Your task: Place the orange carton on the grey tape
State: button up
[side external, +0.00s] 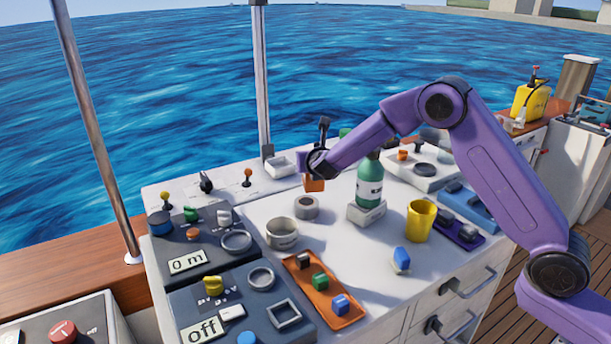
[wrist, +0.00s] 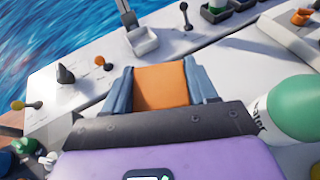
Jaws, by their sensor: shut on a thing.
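The orange carton (side external: 314,184) is held in my gripper (side external: 316,178) above the white counter, just behind the grey tape. In the wrist view the carton (wrist: 161,86) sits between the two blue-grey fingers of my gripper (wrist: 160,85), which are shut on it. The grey tape (side external: 306,207) is a short ring lying flat on the counter, slightly left of and in front of the carton in the side view. In the wrist view the tape is hidden, probably behind the gripper body.
A green bottle (side external: 369,182) stands on a light block (side external: 366,212) right of the tape. A pale round tin (side external: 282,233) is at front left, a yellow cup (side external: 419,221) at right. An orange tray (side external: 324,291) and control panels (side external: 200,235) lie in front.

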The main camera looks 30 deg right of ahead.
jog(key=shift+w+a+f, duration=0.1)
jog(key=shift+w+f, duration=0.35)
jog(key=shift+f, duration=0.6)
jog(key=shift+w+f, duration=0.45)
jog(key=shift+f, duration=0.55)
jog(key=shift+w+a+f, duration=0.1)
jog(key=shift+w+f, duration=0.35)
jog(key=shift+f, duration=0.6)
jog(key=shift+f, duration=0.15)
jog(key=o, duration=1.1)
jog(key=shift+s+r, duration=0.15)
jog(key=shift+r, duration=0.05)
jog(key=v, duration=1.1)
jog(key=shift+s+a+r, duration=0.1)
jog(key=shift+s+a, duration=0.05)
jog(key=shift+s, duration=0.15)
